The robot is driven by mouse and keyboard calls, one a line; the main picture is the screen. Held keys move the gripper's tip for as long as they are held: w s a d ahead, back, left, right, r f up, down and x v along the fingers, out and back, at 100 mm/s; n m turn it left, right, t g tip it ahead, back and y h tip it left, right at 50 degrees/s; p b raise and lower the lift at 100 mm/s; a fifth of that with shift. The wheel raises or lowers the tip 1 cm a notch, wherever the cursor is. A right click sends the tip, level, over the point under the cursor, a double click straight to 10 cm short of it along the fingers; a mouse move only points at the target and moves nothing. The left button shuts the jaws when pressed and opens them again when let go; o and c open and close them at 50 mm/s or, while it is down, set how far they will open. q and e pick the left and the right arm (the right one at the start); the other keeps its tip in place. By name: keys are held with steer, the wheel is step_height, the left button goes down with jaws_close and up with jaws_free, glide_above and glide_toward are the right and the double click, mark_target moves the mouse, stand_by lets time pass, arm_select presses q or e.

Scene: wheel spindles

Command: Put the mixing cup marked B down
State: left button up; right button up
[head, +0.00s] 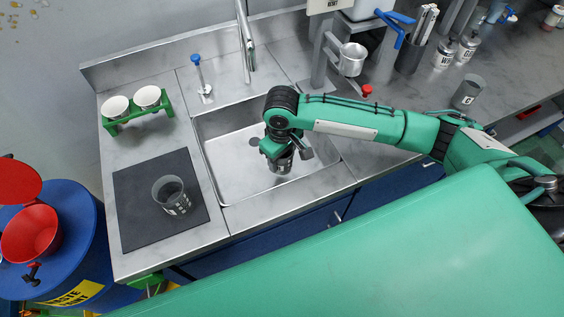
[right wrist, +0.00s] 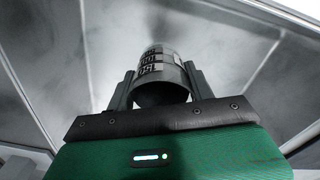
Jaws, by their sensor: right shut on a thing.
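My right gripper (head: 279,150) is over the sink (head: 225,165), pointing down, and shut on a dark grey mixing cup (head: 281,164). Another dark grey mixing cup (head: 172,196) with a white scale stands on the dark mat (head: 135,205) left of the sink. A third grey cup (head: 467,92) stands on the right counter; its mark is too small to read. My left gripper is out of view.
The tall tap (head: 245,45) rises behind the sink. A green rack (head: 120,127) with two white cups stands at the back left. A blue waste drum (head: 75,235) with a red funnel stands left of the counter. The mat has free room around its cup.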

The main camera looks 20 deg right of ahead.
mark_target(282, 164)
step_height(282, 164, down, 3)
steer(key=shift+f, duration=0.2)
steer(key=shift+f, duration=0.15)
steer(key=o, duration=1)
